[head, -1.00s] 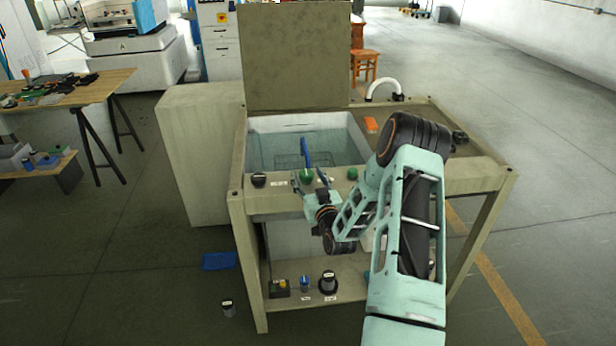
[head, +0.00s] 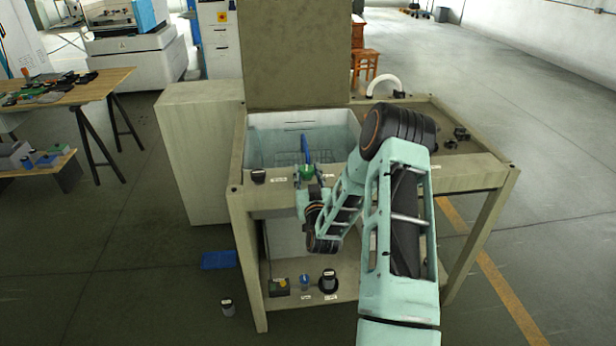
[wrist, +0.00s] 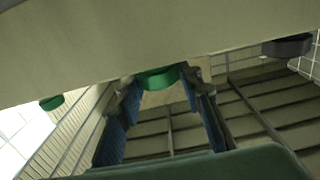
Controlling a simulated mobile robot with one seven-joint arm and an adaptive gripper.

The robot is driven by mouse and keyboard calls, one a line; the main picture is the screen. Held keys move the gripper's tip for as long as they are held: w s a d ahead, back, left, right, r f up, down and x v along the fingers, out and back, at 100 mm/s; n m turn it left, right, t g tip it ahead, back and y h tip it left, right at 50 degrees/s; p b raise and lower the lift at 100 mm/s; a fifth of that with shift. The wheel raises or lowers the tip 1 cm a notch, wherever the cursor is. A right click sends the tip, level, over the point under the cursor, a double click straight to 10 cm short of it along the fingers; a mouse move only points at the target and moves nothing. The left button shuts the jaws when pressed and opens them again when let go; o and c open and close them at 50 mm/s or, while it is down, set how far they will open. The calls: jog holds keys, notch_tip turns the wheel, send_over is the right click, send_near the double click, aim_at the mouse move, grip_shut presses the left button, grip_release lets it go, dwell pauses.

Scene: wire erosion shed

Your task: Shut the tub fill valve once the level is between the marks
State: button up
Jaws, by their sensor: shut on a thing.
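The tub (head: 262,130) is set in the bench top. Its pale back wall carries dark level marks (head: 298,125), and bluish water stands below them. I cannot tell the exact level against the marks. A green knob (head: 306,170) sits on the front rail, with a blue upright piece (head: 304,148) behind it. My gripper (head: 307,181) is shut on this green knob. In the wrist view the blue-padded fingers (wrist: 158,95) stand either side of the green knob (wrist: 158,76). Its valve label is not readable.
A black knob (head: 258,175) is left on the rail; it also shows in the wrist view (wrist: 287,45). A second green knob (wrist: 50,103) is hidden by my arm in the head view. Black and blue-topped items (head: 328,282) stand on the lower shelf. A raised panel (head: 296,50) stands behind.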

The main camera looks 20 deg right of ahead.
jog(key=m+g+h+b, duration=0.1)
jog(key=h+b, duration=0.1)
jog(key=m+g+h+b, duration=0.1)
jog(key=m+h, duration=0.1)
jog(key=a+m+g+h+b, duration=0.1)
jog(key=m+g+h+b, duration=0.1)
jog(key=h, duration=0.1)
jog(key=shift+w+f+b, duration=0.1)
jog(key=shift+w+b, duration=0.25)
jog(key=m+g+h+b, duration=0.1)
jog(key=m+g+h, duration=0.1)
jog(key=m+g+h+b, duration=0.1)
jog(key=m+g+h, duration=0.1)
jog(key=g, duration=0.1)
jog(key=shift+w+a+b, duration=0.1)
jog(key=shift+w+b, duration=0.05)
jog(key=shift+b, duration=0.15)
jog(key=shift+r+m+g, duration=0.2)
jog(key=shift+m+g, duration=0.3)
jog(key=shift+g+h, duration=0.3)
jog(key=o, duration=1.2)
jog(key=shift+c, duration=0.2)
jog(key=shift+o, duration=0.2)
jog(key=v, duration=1.1)
jog(key=shift+s+a, duration=0.2)
jog(key=shift+a, duration=0.15)
